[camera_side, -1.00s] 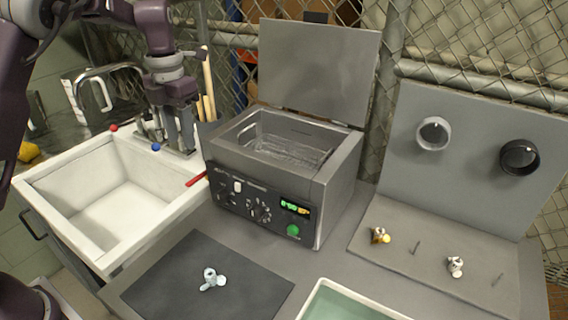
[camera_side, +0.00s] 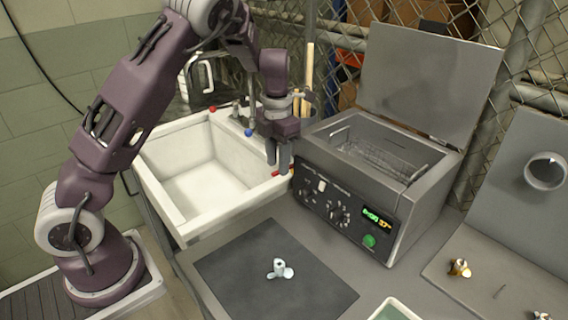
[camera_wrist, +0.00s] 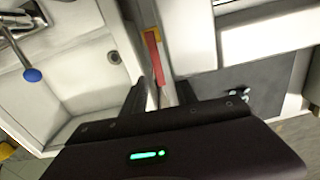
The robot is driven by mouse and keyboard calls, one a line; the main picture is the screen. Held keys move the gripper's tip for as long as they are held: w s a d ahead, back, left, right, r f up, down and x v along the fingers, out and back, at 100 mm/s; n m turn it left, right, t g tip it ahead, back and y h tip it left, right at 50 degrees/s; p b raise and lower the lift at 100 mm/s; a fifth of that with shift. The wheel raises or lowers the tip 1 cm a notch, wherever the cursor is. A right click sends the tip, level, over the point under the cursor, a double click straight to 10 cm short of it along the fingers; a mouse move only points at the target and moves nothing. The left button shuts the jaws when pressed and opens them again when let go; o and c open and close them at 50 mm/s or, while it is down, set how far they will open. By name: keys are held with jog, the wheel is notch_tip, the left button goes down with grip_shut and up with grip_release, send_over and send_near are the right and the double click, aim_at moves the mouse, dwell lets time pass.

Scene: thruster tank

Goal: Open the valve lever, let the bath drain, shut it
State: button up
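The steel bath (camera_side: 385,195) stands on the bench with its lid raised and a wire basket (camera_side: 380,165) inside. Its liquid level is not clear to me. The red valve lever (camera_side: 289,172) sticks out low at the bath's left side, beside the sink's rim. In the wrist view the red lever (camera_wrist: 155,57) hangs from a yellow fitting (camera_wrist: 151,34). My gripper (camera_side: 278,163) points down at the lever and hides part of it. In the wrist view my gripper (camera_wrist: 163,92) has its fingers apart, with the lever's near end between or just beyond the tips; contact is unclear.
A white sink (camera_side: 195,185) lies left of the bath, with a blue-knobbed tap (camera_wrist: 32,75). A dark mat (camera_side: 250,285) with a small metal part (camera_side: 280,268) lies in front. A grey panel (camera_side: 525,200) stands at right, and a pale tray (camera_side: 390,310) at the front edge.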

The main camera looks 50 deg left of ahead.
jog(key=shift+f, duration=0.55)
grip_shut()
dwell(1.0)
